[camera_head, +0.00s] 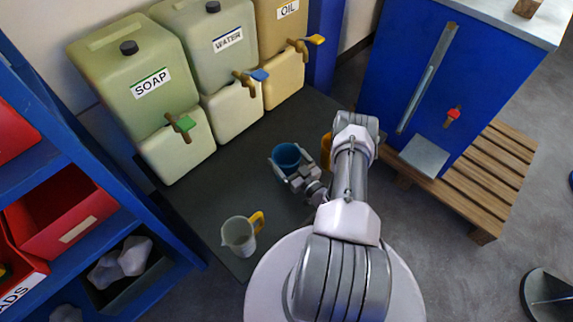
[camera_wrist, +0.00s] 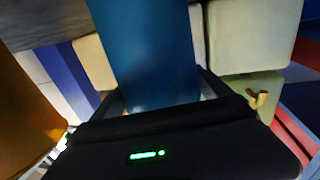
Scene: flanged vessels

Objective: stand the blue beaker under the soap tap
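The blue beaker (camera_head: 287,155) is at the middle of the dark mat, to the right of and below the soap tap (camera_head: 180,123), apart from it. The soap tap has a green handle and sits on the front of the SOAP container (camera_head: 133,77). My gripper (camera_head: 289,165) has one finger on each side of the blue beaker and appears shut on it. In the wrist view the blue beaker (camera_wrist: 147,50) fills the space between the fingers. I cannot tell whether its base touches the mat.
A grey jug with a yellow handle (camera_head: 239,236) stands at the mat's front. An orange vessel (camera_head: 326,148) is right of the blue beaker, partly behind my arm. WATER (camera_head: 212,45) and OIL (camera_head: 282,30) containers stand beside SOAP. A blue shelf (camera_head: 95,210) borders the left. The mat (camera_head: 205,200) is clear below the soap tap.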

